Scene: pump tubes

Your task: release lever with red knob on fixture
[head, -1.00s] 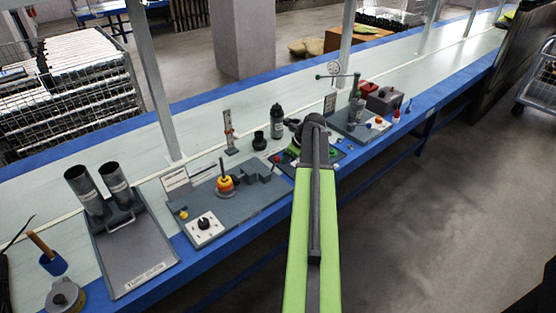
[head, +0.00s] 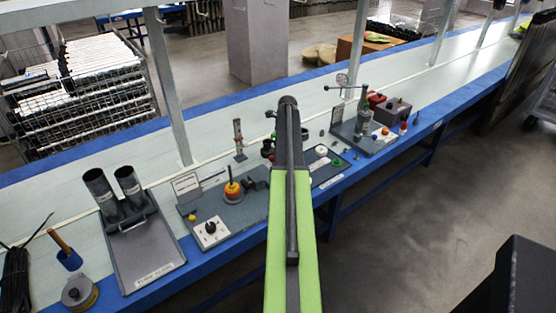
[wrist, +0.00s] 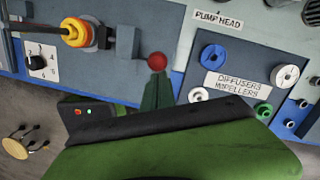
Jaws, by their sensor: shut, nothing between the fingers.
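The red knob (wrist: 157,61) shows in the wrist view at the right end of the grey fixture (wrist: 100,72), beside a grey block. An orange-yellow ring piece (wrist: 77,32) sits on the fixture to its left. The lever's shaft is hard to make out. My gripper (wrist: 156,80) is shut and empty, its dark green fingers just below the knob in the picture; I cannot tell if they touch it. In the head view the fixture (head: 222,222) lies left of my arm, which hides the knob and my gripper.
A white panel with a black dial (wrist: 38,62) is on the fixture's left. To the right is a tray of diffusers and impellers (wrist: 245,62). The head view shows a tube stand (head: 150,258) at left and a press-like fixture (head: 365,135) at right along the blue-edged bench.

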